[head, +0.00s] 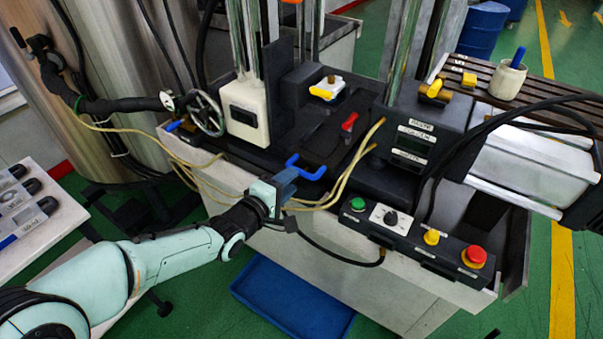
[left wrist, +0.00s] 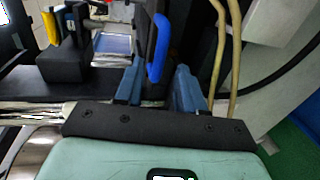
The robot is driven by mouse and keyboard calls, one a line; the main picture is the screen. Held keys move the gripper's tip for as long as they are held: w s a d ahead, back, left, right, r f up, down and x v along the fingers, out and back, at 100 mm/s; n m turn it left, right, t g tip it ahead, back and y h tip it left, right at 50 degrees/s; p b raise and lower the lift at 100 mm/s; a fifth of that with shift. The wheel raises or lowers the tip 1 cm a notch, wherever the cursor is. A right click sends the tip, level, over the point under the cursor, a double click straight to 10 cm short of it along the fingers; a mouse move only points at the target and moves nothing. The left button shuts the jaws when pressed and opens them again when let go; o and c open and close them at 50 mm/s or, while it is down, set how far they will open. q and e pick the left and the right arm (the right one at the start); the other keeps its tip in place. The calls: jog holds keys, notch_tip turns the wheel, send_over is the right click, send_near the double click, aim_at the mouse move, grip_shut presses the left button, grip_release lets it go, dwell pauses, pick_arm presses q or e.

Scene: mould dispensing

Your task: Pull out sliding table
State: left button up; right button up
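The sliding table (head: 318,143) is a dark plate on the machine bed, with a bent blue handle (head: 308,172) at its front edge. The handle also shows in the left wrist view (left wrist: 160,48). My left gripper (head: 284,182) is at the left end of the handle, in front of the machine. In the left wrist view its two blue-grey fingers (left wrist: 160,90) stand apart, with the lower end of the handle between them; I see no clear contact. My right gripper is not in view.
A control panel with a green button (head: 357,204) and a red button (head: 474,257) lies right of the handle. Yellowish hoses (head: 345,185) run close beside the gripper. A blue tray (head: 290,300) lies on the floor below. A handwheel (head: 207,113) stands at left.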

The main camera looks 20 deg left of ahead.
aim_at(301, 170)
pick_arm(q)
jog(key=x, duration=0.6)
grip_shut()
